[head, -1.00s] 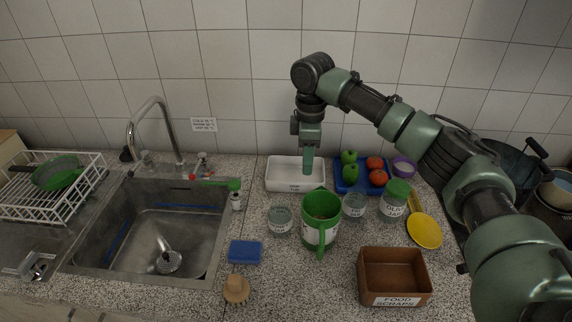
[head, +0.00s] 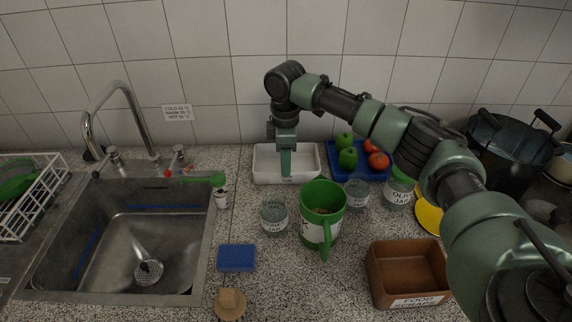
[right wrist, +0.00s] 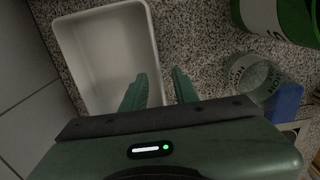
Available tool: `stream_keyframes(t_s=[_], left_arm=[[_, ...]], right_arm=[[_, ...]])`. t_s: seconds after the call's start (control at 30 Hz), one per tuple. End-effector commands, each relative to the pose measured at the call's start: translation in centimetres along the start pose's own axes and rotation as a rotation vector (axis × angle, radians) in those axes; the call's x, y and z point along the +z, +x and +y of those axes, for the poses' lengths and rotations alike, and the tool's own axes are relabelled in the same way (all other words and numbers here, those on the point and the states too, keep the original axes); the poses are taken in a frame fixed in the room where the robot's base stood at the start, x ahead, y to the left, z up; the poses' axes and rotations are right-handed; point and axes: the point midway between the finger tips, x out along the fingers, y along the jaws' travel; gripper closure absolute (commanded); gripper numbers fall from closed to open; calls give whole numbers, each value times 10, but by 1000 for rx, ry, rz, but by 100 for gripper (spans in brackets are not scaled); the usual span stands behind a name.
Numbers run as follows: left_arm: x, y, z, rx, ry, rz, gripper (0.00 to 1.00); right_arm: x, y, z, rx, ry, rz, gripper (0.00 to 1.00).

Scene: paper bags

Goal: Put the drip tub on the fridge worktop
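The drip tub appears to be the white rectangular tub (head: 262,176) on the speckled counter against the tiled wall; it looks empty. My right gripper (head: 286,172) points down over the tub in the head view. In the right wrist view, its two fingers (right wrist: 160,92) are apart with nothing held between them. The tub (right wrist: 103,55) lies under and beyond them, with its right wall between the finger lines. I cannot tell whether the fingers touch it. My left gripper is not in view. I cannot identify the fridge worktop.
A green mug (head: 322,215), glass jars (head: 275,218) and a blue tray (head: 374,174) of fruit stand close to the tub. A brown food scraps box (head: 405,270) is at front right. The sink (head: 120,245) is left. A blue sponge (head: 237,257) lies in front.

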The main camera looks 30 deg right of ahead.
Motion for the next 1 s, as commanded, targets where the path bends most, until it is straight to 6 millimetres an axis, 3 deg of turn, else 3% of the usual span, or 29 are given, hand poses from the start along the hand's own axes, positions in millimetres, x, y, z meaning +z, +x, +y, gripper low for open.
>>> stream_keyframes(t_s=[0.23,0.53,0.63,0.67,1.0], left_arm=[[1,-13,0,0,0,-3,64],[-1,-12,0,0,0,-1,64],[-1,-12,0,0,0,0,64],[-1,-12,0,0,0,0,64],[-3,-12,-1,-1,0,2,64]], right_arm=[[5,35,0,-3,1,-3,71],[4,41,0,0,0,-1,71],[4,41,0,0,0,-1,96],[4,41,0,0,0,-1,100],[4,41,0,0,0,-1,100]])
